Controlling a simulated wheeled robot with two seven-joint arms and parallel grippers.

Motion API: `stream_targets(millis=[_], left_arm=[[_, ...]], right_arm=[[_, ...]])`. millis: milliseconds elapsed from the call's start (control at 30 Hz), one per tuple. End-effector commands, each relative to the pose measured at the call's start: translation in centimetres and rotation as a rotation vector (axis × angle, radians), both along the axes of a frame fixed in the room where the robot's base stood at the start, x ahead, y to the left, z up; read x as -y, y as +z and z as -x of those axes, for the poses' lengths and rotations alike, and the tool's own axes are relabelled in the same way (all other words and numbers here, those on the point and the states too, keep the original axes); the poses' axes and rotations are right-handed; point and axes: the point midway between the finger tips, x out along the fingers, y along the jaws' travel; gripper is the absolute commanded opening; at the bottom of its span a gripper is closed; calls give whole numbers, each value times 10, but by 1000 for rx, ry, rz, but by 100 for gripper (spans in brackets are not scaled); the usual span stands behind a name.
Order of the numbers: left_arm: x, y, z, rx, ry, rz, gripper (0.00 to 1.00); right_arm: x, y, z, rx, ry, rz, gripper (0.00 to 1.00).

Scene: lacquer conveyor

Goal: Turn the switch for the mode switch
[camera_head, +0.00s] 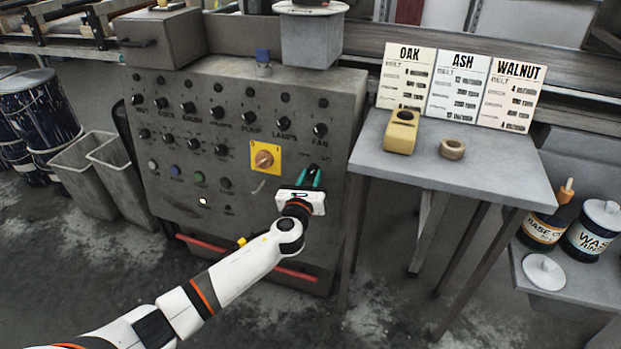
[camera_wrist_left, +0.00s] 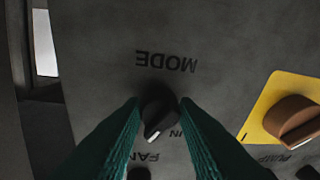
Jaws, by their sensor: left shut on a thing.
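The mode switch is a black knob (camera_wrist_left: 157,118) with a white pointer mark, on the grey panel by the upside-down word MODE in the left wrist view. Its pointer aims down and slightly left there. My left gripper (camera_wrist_left: 160,108) has its green fingers on either side of the knob and is shut on it. In the head view my left gripper (camera_head: 309,178) is at the right side of the control panel (camera_head: 232,252), below the FAN knob (camera_head: 320,129), and covers the mode switch. My right gripper is in neither view.
An orange rotary switch on a yellow plate (camera_head: 265,158) sits left of my gripper. Several black knobs and coloured buttons fill the panel. A grey table (camera_head: 450,178) with a yellow block (camera_head: 401,132) and a ring (camera_head: 452,149) stands close to the right.

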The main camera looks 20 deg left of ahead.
Motion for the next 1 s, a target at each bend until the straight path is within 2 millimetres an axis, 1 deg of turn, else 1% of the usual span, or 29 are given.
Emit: stream_targets(millis=[167, 333, 667, 733, 1000], left_arm=[[0, 0, 0, -1, 6, 26, 5], [1, 1, 0, -4, 20, 98, 5], [3, 3, 0, -14, 69, 371, 5], [3, 3, 0, -16, 82, 437, 5], [4, 5, 0, -24, 127, 684, 5]], right_arm=[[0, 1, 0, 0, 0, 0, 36], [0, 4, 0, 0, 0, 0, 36], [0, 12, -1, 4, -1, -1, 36], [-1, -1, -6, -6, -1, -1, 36], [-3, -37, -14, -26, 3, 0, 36]])
